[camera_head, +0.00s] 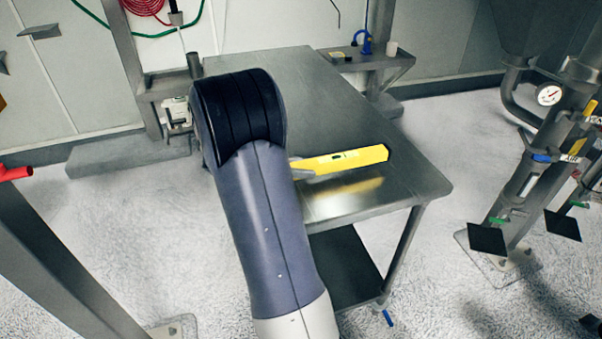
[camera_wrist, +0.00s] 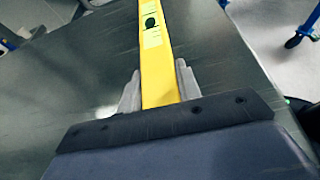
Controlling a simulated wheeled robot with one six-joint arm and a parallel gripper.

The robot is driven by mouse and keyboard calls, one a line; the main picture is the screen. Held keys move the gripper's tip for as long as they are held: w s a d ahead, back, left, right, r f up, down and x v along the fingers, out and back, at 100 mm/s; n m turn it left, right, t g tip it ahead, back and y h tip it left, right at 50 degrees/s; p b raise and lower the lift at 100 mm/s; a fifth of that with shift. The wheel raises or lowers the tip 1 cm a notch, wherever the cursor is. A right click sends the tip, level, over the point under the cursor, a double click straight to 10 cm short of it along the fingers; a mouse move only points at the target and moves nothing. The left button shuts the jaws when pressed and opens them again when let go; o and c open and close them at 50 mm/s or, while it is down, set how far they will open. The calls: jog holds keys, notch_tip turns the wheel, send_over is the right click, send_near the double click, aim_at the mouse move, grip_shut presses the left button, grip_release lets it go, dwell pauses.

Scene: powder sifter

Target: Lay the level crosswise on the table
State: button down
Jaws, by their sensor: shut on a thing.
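The level is a yellow bar with a green vial. In the head view the level (camera_head: 345,160) points across the steel table (camera_head: 290,62) toward its right edge, with a reflection below it on the tabletop. Its left end is hidden behind my arm. In the wrist view the level (camera_wrist: 152,45) runs up between the two grey fingers of my gripper (camera_wrist: 158,88), which is shut on it. In the head view only part of my gripper (camera_head: 303,172) shows beside my arm. I cannot tell whether the level touches the table.
Pipework with a gauge (camera_head: 549,95) stands at the right. The tabletop around the level looks clear.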

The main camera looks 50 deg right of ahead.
notch_tip(320, 180, down, 3)
jog(key=shift+r, duration=0.1)
jog(key=c, duration=1)
grip_release()
jog(key=shift+a, duration=0.1)
jog(key=v, duration=1.2)
